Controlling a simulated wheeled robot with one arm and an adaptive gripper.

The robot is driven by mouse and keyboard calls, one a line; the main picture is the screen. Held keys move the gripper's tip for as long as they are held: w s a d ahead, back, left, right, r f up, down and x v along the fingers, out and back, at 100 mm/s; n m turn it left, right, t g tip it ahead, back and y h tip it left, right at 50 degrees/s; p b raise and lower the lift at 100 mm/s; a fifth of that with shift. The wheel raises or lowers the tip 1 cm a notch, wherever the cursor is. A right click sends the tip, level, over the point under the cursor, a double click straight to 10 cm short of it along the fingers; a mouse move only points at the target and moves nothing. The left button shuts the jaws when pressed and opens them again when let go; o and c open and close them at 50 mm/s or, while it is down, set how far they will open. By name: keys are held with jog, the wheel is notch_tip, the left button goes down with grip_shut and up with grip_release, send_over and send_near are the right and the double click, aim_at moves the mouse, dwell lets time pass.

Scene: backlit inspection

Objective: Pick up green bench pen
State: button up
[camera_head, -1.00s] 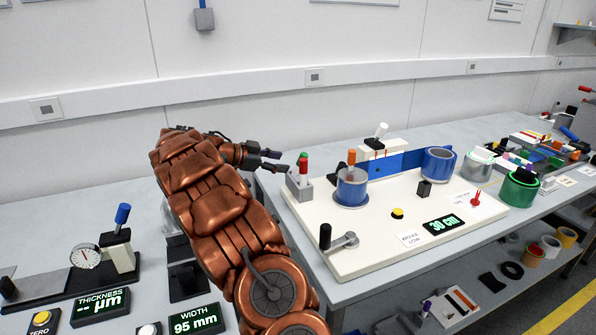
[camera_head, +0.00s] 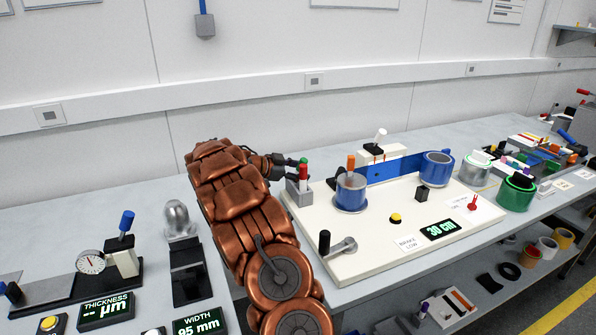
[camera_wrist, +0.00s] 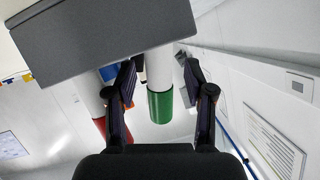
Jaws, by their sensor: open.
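The green bench pen (camera_wrist: 174,103) has a white barrel and a green end. In the wrist view it lies between the two fingers of my gripper (camera_wrist: 161,78), which is open. Its other end runs into the grey pen holder (camera_wrist: 100,42). A second white pen with a red end (camera_wrist: 98,110) sits in the same holder, just outside the left finger. In the head view the holder (camera_head: 299,194) stands at the left edge of the white board, with the green end (camera_head: 303,161) showing just above the red one. My gripper (camera_head: 296,168) is at the pens from the left.
The white board (camera_head: 375,240) carries a blue tape roll (camera_head: 351,194), a crank lever (camera_head: 340,245) and a display (camera_head: 440,229). A thickness gauge (camera_head: 91,262) and a black stand (camera_head: 187,270) are on the left bench. The wall is behind.

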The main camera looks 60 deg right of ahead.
jog(key=shift+c, duration=0.2)
grip_shut()
dwell(0.3)
